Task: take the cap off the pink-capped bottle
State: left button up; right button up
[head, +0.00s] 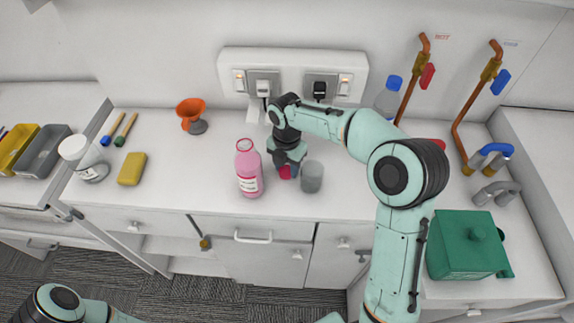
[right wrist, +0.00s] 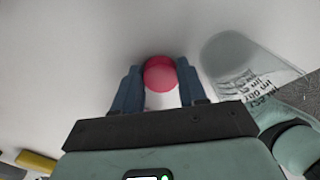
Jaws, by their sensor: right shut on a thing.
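The pink bottle (head: 249,172) stands upright on the counter in the head view, left of my right gripper. Its neck shows a pink rim with no separate cap on it that I can make out. My right gripper (head: 287,170) points down beside the bottle, low over the counter. It is shut on a round pink-red cap (head: 285,172). In the right wrist view the cap (right wrist: 160,74) sits between the two blue fingers. Whether it touches the counter I cannot tell. My left arm shows only at the lower left edge; its gripper is out of view.
A grey translucent cup (head: 312,177) stands close right of the gripper; it also shows in the right wrist view (right wrist: 240,62). A blue-capped bottle (head: 388,98) is behind my arm.

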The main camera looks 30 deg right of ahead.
aim_at(287, 169)
jog(key=shift+f, duration=0.35)
pick_arm(q)
jog(key=shift+s, duration=0.1)
pick_arm(e)
jog(key=o, duration=0.9)
jog(key=shift+s, duration=0.1)
pick_arm(q)
jog(key=w+r+p, duration=0.2)
jog(key=shift+w+r, duration=0.3)
pick_arm(e)
notch_tip(287, 169, up, 13)
jog(key=shift+a+f, duration=0.1)
jog(key=shift+f, duration=0.05)
